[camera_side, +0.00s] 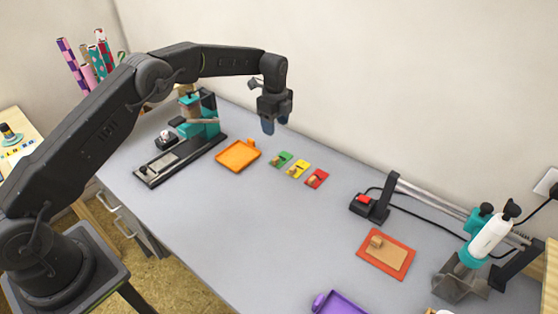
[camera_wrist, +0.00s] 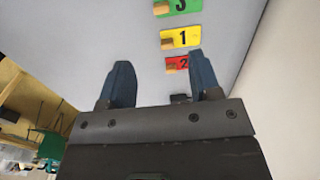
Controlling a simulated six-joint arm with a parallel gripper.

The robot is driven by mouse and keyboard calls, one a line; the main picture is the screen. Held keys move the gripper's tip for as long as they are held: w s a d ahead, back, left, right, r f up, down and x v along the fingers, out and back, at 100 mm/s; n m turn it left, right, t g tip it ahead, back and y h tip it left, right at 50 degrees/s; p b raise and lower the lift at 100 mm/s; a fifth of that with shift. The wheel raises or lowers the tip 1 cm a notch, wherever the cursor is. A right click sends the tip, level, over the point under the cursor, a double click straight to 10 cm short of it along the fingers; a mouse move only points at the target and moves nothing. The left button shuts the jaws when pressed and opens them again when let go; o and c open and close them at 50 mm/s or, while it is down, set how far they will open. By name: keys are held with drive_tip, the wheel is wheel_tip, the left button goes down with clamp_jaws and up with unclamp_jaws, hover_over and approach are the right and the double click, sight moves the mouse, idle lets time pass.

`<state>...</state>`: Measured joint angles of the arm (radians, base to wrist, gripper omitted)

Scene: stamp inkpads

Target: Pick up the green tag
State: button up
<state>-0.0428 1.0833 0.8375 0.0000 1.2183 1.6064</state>
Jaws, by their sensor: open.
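The green tag (camera_side: 282,159) lies flat on the grey table, first in a row with a yellow tag (camera_side: 298,169) and a red tag (camera_side: 316,178). In the wrist view the green tag (camera_wrist: 178,6) is at the top edge, partly cut off, with a 3 and a small tan block on it. The yellow tag (camera_wrist: 181,38) bears a 1 and the red tag (camera_wrist: 178,65) a 2. My gripper (camera_side: 275,122) hangs above the table, up and left of the green tag, open and empty. Its blue fingers (camera_wrist: 160,82) show spread apart in the wrist view.
An orange tray (camera_side: 238,156) lies left of the tags. A teal and black press (camera_side: 200,125) stands farther left. An orange-red pad with a block (camera_side: 386,254), a purple tray (camera_side: 338,304) and a bottle stand (camera_side: 488,238) are at right. The table's middle is clear.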

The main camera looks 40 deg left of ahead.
sight(277, 159)
wheel_tip(277, 159, down, 14)
drive_tip(key=shift+w+d+f, duration=0.1)
drive_tip(key=shift+w, duration=0.05)
idle(0.5)
drive_tip(key=c, duration=0.8)
drive_tip(key=shift+r, duration=0.2)
drive_tip(key=shift+c, duration=0.2)
